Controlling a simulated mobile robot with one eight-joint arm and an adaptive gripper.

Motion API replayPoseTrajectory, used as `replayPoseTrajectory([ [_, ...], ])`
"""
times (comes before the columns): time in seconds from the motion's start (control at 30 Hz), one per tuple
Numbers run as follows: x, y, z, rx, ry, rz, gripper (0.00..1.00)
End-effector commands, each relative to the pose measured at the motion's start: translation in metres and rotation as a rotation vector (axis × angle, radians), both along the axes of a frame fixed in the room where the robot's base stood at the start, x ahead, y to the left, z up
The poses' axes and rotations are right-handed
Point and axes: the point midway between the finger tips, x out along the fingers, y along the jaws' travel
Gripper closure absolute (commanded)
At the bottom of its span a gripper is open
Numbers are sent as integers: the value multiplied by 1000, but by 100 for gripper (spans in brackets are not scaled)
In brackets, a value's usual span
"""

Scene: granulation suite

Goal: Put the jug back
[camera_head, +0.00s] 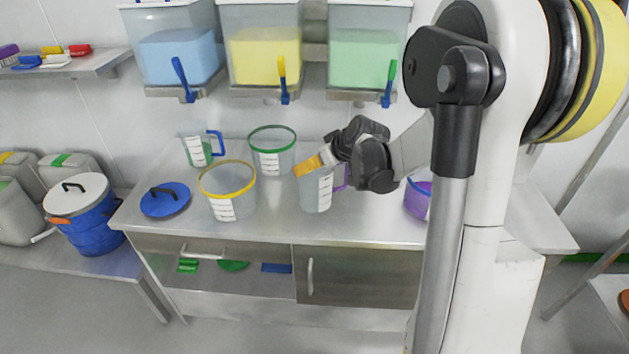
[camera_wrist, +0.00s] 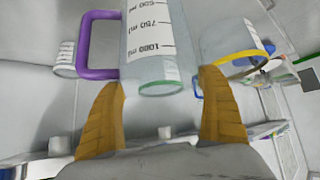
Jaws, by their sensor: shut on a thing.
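The jug (camera_head: 316,195) is clear, with a white scale label and a purple handle (camera_head: 341,178). In the head view my gripper (camera_head: 312,168) is at its upper part, with a yellow finger against it. In the wrist view the jug (camera_wrist: 150,45) sits between my two yellow fingers (camera_wrist: 162,82), its purple handle (camera_wrist: 97,72) to the left. My gripper is shut on the jug. I cannot tell whether its base touches the steel counter (camera_head: 270,222). A second clear jug (camera_head: 196,152) with a blue handle stands at the back left.
A yellow-rimmed bucket (camera_head: 227,196) stands close left of the held jug. A green-rimmed bucket (camera_head: 272,155) stands behind. A blue lid (camera_head: 165,200) lies at left. A purple-filled container (camera_head: 417,200) stands at right, partly behind my arm. Dispensers (camera_head: 265,50) hang above.

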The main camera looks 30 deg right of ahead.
Motion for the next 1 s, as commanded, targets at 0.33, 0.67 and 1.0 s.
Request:
replayPoseTrajectory([
  [0.33,3,4,-39,-1,0,-1,51],
  [0.67,2,4,-43,-1,0,-1,51],
  [1.0,2,4,-44,-1,0,-1,0],
])
